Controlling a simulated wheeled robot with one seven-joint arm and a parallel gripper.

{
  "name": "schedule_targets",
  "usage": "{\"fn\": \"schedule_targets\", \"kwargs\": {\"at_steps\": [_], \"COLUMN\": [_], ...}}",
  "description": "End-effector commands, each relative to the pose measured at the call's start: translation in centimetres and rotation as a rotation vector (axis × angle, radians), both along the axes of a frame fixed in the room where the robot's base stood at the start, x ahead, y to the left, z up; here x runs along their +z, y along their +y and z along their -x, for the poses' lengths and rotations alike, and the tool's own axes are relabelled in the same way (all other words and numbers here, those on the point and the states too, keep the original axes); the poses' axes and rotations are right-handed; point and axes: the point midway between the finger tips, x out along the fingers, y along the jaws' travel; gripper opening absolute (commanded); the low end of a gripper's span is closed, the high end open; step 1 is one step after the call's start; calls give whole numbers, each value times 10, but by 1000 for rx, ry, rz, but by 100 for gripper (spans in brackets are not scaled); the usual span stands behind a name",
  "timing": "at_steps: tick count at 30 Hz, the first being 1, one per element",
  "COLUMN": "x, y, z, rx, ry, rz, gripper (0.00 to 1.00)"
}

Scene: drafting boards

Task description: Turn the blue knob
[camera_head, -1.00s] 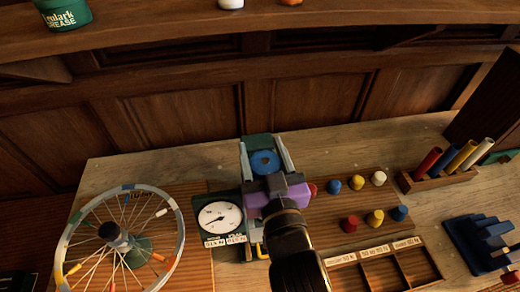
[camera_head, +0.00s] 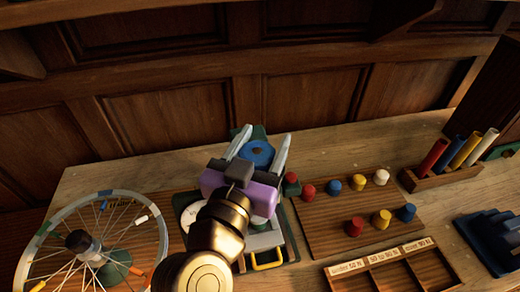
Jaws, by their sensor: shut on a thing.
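The blue knob (camera_head: 257,153) is a round blue disc with a dark centre, on a dark green device (camera_head: 290,238) on the wooden bench. My gripper (camera_head: 257,150) has its two pale fingers on either side of the knob, shut on it. The purple and grey gripper body and my bronze arm reach up to it from below in the picture. They hide much of the device. A white dial (camera_head: 188,215) at the left of the device is mostly covered by my arm.
A spoked wheel (camera_head: 40,234) stands at left. Several coloured pegs stand on a wooden board (camera_head: 328,222) at right. A rack of coloured tubes (camera_head: 437,177) and a compartment tray (camera_head: 341,284) lie further right. Wood panelling closes the back.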

Motion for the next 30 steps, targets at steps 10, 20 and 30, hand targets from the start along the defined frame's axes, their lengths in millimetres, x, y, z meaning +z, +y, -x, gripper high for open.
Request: {"fn": "schedule_targets", "kwargs": {"at_steps": [10,20,30], "x": [-2,-2,-2], "y": [-3,-4,-4], "z": [1,1,1], "rx": [-111,-124,-123], "ry": [5,7,6], "rz": [0,2,2], "gripper": [16,16,78]}}
